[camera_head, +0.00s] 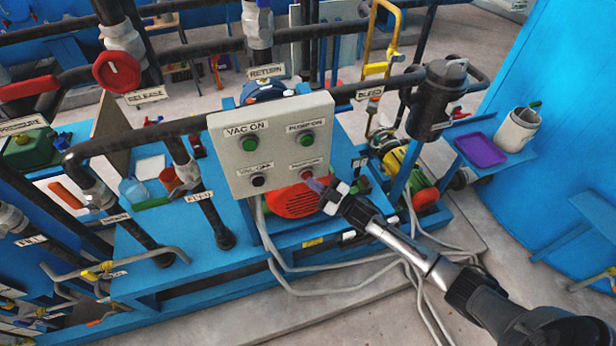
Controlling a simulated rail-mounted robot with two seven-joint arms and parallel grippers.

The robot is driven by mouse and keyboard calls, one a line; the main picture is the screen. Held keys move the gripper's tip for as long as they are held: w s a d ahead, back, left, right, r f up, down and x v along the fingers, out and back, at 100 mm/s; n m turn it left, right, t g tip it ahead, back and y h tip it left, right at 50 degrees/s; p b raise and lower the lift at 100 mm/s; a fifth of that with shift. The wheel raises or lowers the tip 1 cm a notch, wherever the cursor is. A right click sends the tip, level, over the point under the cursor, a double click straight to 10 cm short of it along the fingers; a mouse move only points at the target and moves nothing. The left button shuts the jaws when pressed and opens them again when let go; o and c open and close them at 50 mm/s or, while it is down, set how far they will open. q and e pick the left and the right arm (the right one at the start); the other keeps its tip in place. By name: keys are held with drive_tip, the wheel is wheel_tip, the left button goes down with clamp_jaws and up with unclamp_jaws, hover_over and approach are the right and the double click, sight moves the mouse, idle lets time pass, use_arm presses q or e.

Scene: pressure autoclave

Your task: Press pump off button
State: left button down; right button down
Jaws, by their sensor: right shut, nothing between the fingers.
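The grey control panel (240,178) faces me in the middle of the view, with a green VAC ON button (250,144) and a green PUMP ON button (307,139) on top. Below are a black VAC OFF button (258,180) and the red pump off button (306,174), whose label is partly legible. My right gripper (312,184) comes in from the lower right. It is shut and empty, with its tips just below and right of the red button. I cannot tell whether they touch it. My left gripper is not in view.
A red release valve wheel (116,72) and dark pipes stand at upper left. A black cylinder (436,100) on the bleed pipe is right of the panel. A purple tray (480,150) sits on a blue shelf at right. White cables hang below the panel.

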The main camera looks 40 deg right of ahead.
drive_tip(key=shift+w+d, duration=0.1)
drive_tip(key=shift+w, duration=0.25)
idle(0.3)
drive_tip(key=shift+s, duration=0.1)
idle(0.3)
drive_tip(key=shift+s+a+p, duration=0.3)
drive_tip(key=shift+s+p, duration=0.15)
drive_tip(key=shift+s, duration=0.3)
drive_tip(key=s+p, duration=0.1)
drive_tip(key=s+a+p, duration=0.1)
drive_tip(key=s, duration=0.1)
drive_tip(key=s+p, duration=0.1)
drive_tip(key=shift+s+a, duration=0.35)
idle(0.9)
